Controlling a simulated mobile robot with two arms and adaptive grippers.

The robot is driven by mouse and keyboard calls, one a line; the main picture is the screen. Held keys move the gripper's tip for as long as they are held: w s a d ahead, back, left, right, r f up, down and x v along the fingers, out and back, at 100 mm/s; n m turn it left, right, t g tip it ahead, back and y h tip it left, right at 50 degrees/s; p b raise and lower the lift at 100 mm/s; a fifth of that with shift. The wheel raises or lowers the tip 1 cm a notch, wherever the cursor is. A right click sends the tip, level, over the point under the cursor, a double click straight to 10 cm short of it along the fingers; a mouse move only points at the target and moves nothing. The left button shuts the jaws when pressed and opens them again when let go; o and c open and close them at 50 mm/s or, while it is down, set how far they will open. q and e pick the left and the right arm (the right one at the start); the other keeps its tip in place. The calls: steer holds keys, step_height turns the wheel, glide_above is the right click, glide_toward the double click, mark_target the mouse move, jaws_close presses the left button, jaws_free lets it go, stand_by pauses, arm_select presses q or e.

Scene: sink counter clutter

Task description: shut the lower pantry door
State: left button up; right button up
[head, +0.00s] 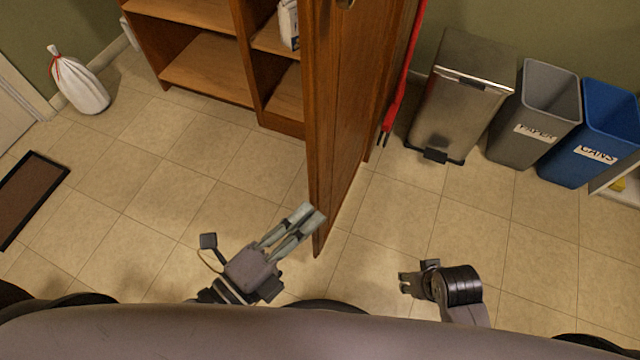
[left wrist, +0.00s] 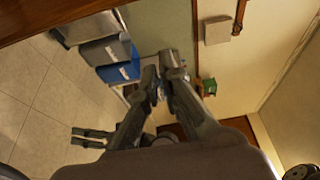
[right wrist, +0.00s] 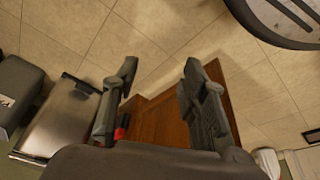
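The wooden pantry door (head: 340,110) stands wide open in the head view, sticking out from the pantry (head: 205,65) toward me. Its upper part is cut off by the picture edge. A brown panel, likely this door, crosses the top left of the left wrist view (left wrist: 50,12). The door also shows beyond the fingers in the right wrist view (right wrist: 160,120).
A steel trash can (head: 462,95), a grey paper bin (head: 535,115) and a blue cans bin (head: 592,135) stand right of the door. A white bag (head: 80,85) and dark mat (head: 28,195) lie left. Tiled floor between is clear.

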arm_select(q)
steer(key=p+x, duration=0.2)
steer(key=x, duration=0.8)
steer(key=shift+w+r+p, duration=0.1)
steer(key=shift+r+p, duration=0.05)
steer(key=shift+p, duration=0.25)
jaws_close()
steer(key=shift+w+a+b, duration=0.15)
steer(key=shift+w+a, duration=0.1)
steer(key=shift+a, duration=0.75)
steer(key=shift+w+a+b, duration=0.15)
steer(key=shift+w+a, duration=0.15)
steer(key=shift+a, duration=0.65)
arm_select(e)
step_height(320, 180, down, 8)
steer(key=s, duration=0.1)
steer(key=shift+s, duration=0.15)
